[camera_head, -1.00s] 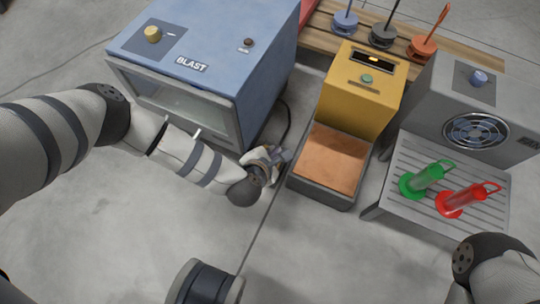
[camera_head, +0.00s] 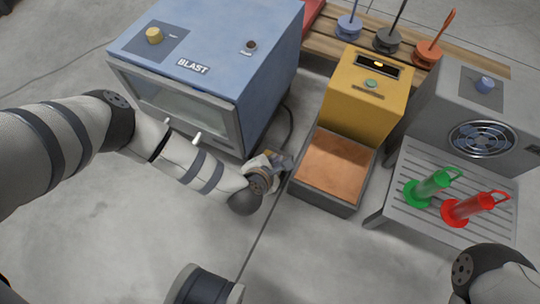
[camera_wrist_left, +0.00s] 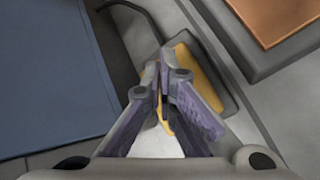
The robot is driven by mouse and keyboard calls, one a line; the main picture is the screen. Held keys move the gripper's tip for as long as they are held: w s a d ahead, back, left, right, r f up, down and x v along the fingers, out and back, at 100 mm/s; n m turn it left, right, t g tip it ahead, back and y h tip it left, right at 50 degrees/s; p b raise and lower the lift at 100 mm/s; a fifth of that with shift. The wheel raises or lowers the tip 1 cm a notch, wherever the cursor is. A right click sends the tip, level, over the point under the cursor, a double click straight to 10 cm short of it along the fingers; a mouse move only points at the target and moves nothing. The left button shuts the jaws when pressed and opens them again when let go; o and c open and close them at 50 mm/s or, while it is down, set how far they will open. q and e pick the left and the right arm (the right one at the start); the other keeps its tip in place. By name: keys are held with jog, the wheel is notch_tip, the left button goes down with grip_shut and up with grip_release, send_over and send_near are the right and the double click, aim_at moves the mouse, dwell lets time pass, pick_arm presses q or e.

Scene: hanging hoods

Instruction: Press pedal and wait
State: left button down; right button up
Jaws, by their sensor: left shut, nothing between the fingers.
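A yellow pedal (camera_wrist_left: 205,78) in a grey housing lies on the floor beside the blue cabinet, with a dark cable running to it. In the wrist view it is directly beyond my left fingers, which cover part of it. In the head view my left gripper (camera_head: 283,163) hides most of it. The left gripper (camera_wrist_left: 162,88) is shut and empty, pointing down at the pedal. I cannot tell whether the fingertips touch it or whether it is pressed down. My right gripper is out of view.
The blue BLAST cabinet (camera_head: 205,62) stands left of the gripper. A yellow machine (camera_head: 365,105) with a lit display and an orange-floored tray (camera_head: 333,165) stands right.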

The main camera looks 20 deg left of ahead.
pick_arm(q)
jog(key=shift+f, duration=0.1)
dwell(0.5)
jog(key=shift+f+b, duration=0.35)
jog(key=shift+b, duration=0.05)
jog(key=shift+f+b, duration=0.65)
jog(key=shift+f, duration=0.15)
dwell(0.6)
jog(key=shift+r, duration=0.1)
jog(key=shift+s+r+p, duration=0.1)
jog(key=shift+r+p, duration=0.6)
jog(key=shift+p, duration=0.3)
jog(key=shift+r+p, duration=0.35)
jog(key=shift+r, duration=0.1)
jog(key=shift+r, duration=0.1)
notch_tip(320, 180, up, 5)
jog(key=p, duration=0.4)
